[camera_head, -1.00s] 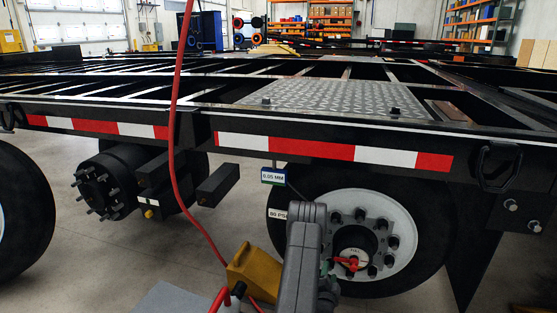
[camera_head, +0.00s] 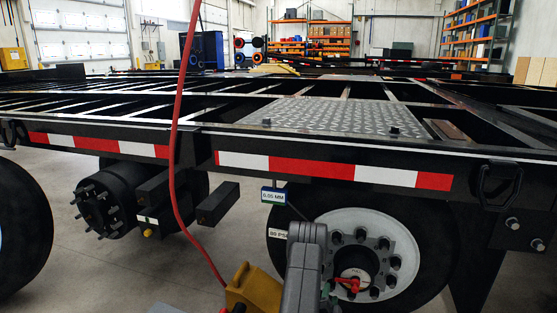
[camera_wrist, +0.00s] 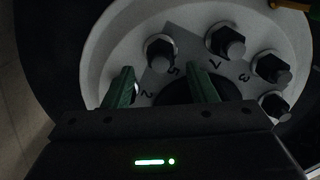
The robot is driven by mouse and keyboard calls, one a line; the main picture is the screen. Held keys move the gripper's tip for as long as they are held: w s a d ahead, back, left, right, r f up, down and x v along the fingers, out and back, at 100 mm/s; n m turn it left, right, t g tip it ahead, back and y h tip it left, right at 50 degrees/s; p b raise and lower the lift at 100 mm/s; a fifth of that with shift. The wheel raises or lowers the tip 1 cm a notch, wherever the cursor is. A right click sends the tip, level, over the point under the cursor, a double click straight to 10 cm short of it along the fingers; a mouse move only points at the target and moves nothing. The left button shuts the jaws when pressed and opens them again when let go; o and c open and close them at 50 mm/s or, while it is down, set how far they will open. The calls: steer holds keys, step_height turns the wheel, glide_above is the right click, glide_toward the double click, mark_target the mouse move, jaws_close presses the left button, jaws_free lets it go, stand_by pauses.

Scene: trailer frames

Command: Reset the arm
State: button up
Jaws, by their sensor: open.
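My gripper (camera_wrist: 162,88) is open, with its two green fingers apart in the wrist view and nothing seen between them. It faces the white wheel (camera_wrist: 112,48) with dark lug nuts (camera_wrist: 228,42) and a grey numbered plate around the hub. Whether the fingers touch the wheel cannot be told. In the head view my grey arm (camera_head: 303,262) rises at the lower middle, in front of the wheel (camera_head: 405,262), and hides most of my gripper. A red piece (camera_head: 350,284) shows at the hub beside the arm.
The black trailer frame (camera_head: 470,150) with red and white tape spans the view above the wheel. A red hose (camera_head: 173,150) hangs down at left of the arm. A bare hub (camera_head: 98,208) and another tyre (camera_head: 22,232) stand left. Grey floor lies between.

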mark_target(331, 290)
steer(key=p+v, duration=0.3)
steer(key=v, duration=0.8)
steer(key=b+x, duration=0.4)
steer(key=x, duration=1)
steer(key=shift+w+d+b, duration=0.1)
steer(key=shift+w+b, duration=0.1)
steer(key=shift+b, duration=0.1)
steer(key=n, duration=0.3)
steer(key=shift+r, duration=0.1)
steer(key=n, duration=1.1)
steer(key=shift+a, duration=0.3)
steer(key=shift+p+v, duration=0.65)
steer(key=shift+v, duration=1.2)
steer(key=shift+r, duration=0.1)
